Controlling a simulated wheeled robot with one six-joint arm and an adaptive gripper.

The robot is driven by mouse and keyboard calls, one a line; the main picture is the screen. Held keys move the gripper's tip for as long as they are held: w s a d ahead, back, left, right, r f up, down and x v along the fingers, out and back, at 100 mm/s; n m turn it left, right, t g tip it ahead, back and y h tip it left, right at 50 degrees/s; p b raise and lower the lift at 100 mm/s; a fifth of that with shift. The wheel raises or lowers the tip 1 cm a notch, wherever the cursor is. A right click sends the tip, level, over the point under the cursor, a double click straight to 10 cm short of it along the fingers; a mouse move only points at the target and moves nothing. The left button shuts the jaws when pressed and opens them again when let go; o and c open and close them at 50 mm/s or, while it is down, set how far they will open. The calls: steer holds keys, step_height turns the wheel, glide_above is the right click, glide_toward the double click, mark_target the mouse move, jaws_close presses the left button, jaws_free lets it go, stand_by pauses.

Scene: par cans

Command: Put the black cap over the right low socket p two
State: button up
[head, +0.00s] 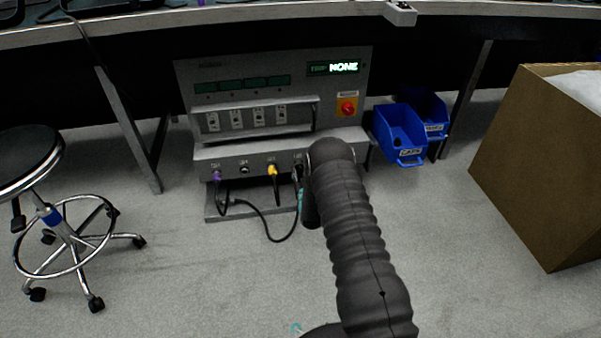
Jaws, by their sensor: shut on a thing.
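A grey test panel (188,80) stands under the bench. Its low front ledge (205,161) carries a row of sockets: a purple plug (216,176) at left, a dark round socket (244,170), a yellow plug (272,170), and a dark plug or socket (298,172) beside my arm. The right end of this row, where the right low socket p two may be, is largely covered by my arm. My black ribbed arm reaches up to the panel from below. My gripper is hidden behind my wrist. No black cap can be made out.
Blue bins (400,135) stand right of the panel, one labelled for caps. A cardboard box (535,165) is at far right, a wheeled stool (30,160) at left. A black cable (262,222) loops below the ledge. Floor in front is clear.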

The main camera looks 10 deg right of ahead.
steer(key=shift+w, duration=1)
stand_by(1.8)
steer(key=o, duration=0.8)
steer(key=shift+o, duration=0.2)
steer(key=s, duration=1.2)
